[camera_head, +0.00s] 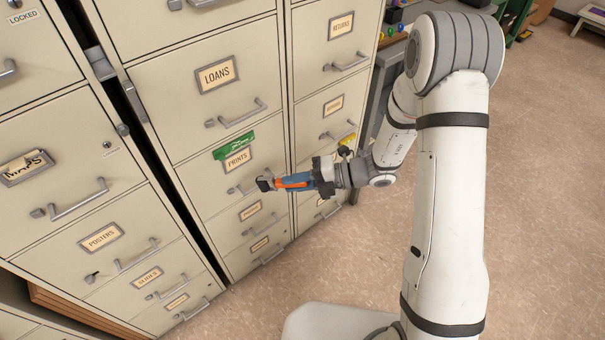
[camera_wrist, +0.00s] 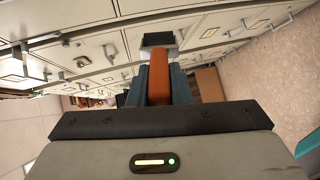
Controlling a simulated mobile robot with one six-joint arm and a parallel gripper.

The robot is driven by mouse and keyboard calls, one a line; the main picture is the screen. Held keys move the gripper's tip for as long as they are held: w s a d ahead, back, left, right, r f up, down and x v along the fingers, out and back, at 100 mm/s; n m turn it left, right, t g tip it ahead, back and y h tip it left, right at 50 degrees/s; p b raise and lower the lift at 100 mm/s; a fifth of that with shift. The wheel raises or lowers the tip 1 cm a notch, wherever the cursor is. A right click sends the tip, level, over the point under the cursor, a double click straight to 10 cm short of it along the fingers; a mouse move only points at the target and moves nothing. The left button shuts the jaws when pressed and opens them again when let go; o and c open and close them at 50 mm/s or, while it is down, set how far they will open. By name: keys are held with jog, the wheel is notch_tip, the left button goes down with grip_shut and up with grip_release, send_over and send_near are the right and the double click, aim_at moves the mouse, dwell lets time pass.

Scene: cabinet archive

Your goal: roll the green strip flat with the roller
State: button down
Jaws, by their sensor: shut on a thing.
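The green strip (camera_head: 233,145) lies across the front of the drawer labelled PRINTS, just above its label, and slopes up to the right. I cannot tell how flat it lies. My gripper (camera_head: 296,181) is shut on the orange handle of the roller (camera_head: 265,184). The roller's dark head points left, below and to the right of the strip, and appears apart from it. In the wrist view, the roller (camera_wrist: 159,72) sticks out between the blue fingers of my gripper (camera_wrist: 158,92), with its grey and black head at the far end. I cannot make out the strip there.
Beige filing cabinets with protruding handles fill the left and middle. The PRINTS drawer handle (camera_head: 246,187) is close to the roller head. A yellow piece (camera_head: 348,141) is on a drawer at the right.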

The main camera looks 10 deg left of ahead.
jog(key=w+a+m+t+y+b, duration=0.2)
jog(key=w+a+m+t, duration=0.3)
jog(key=w+t, duration=0.3)
jog(key=shift+w+f+b, duration=0.3)
jog(key=shift+w+f, duration=0.1)
jog(key=shift+w, duration=0.05)
jog(key=shift+w+a, duration=0.65)
jog(key=shift+a, duration=0.1)
dwell(1.3)
jog(key=shift+s+a, duration=0.1)
jog(key=shift+s, duration=0.05)
jog(key=shift+s+a+p, duration=0.4)
jog(key=shift+s+a, duration=0.6)
jog(key=shift+s, duration=0.25)
jog(key=shift+s+a, duration=0.1)
